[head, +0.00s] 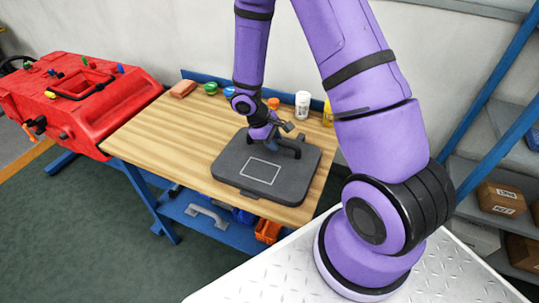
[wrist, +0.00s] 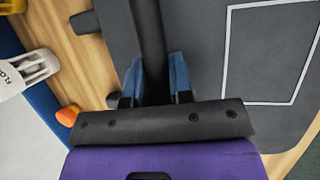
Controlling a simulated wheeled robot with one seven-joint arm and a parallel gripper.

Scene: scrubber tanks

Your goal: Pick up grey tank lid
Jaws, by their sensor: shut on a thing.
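The grey tank lid (head: 232,179) lies on the wooden workbench, with a white rectangle outline on its top and a dark raised handle (head: 290,146) toward its back edge. In the wrist view the lid (wrist: 205,50) fills the middle and right, and its handle (wrist: 148,35) runs up between my fingers. My gripper (wrist: 155,78) is shut on the handle, with one blue finger pad on each side. In the head view my gripper (head: 275,144) is at the handle, partly hidden by my wrist. I cannot tell any gap between lid and bench.
The workbench (head: 165,134) has free room left of the lid. Behind the lid stand a white bottle (head: 302,105), an orange cap (head: 273,103), green (head: 211,88) and blue (head: 229,92) caps and a brown block (head: 183,89). A red machine (head: 75,98) stands left.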

